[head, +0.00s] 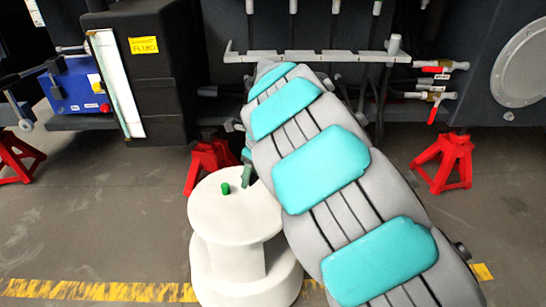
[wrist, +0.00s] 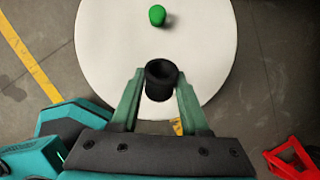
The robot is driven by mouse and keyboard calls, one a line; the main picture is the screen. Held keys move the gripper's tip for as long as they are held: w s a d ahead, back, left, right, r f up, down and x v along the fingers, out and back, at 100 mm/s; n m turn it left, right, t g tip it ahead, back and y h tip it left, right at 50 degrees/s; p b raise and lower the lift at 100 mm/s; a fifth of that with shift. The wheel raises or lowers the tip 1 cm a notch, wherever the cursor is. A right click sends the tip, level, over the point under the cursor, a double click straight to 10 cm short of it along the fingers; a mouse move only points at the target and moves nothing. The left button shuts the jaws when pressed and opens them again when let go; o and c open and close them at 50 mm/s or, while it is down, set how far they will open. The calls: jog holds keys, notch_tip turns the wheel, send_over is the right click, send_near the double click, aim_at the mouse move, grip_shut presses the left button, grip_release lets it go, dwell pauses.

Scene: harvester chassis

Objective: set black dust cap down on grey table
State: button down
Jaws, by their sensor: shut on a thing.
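The black dust cap (wrist: 161,82) is a short hollow cylinder between the two green fingers of my gripper (wrist: 159,76), which is shut on it. In the wrist view the cap shows against the near part of the round, pale table (wrist: 105,60). I cannot tell whether it touches the top. In the head view the table (head: 222,217) stands left of my arm, and my gripper (head: 247,173) is at its right back edge. The cap cannot be made out in that view.
A small green cap (head: 225,188) stands on the table; it also shows in the wrist view (wrist: 157,15). Most of the tabletop around it is clear. Red jack stands (head: 210,163) (head: 446,163) stand on the floor behind. A rail with valves (head: 440,66) runs along the chassis.

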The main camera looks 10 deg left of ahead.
aim_at(251, 203)
jog(key=shift+s+d+f, duration=0.25)
jog(key=shift+s, duration=0.15)
jog(key=shift+w+r, duration=0.1)
jog(key=shift+f+b, duration=1)
jog(key=shift+f, duration=2.1)
jog(key=shift+f, duration=0.2)
jog(key=shift+c, duration=1.6)
grip_release()
jog(key=shift+v, duration=3.85)
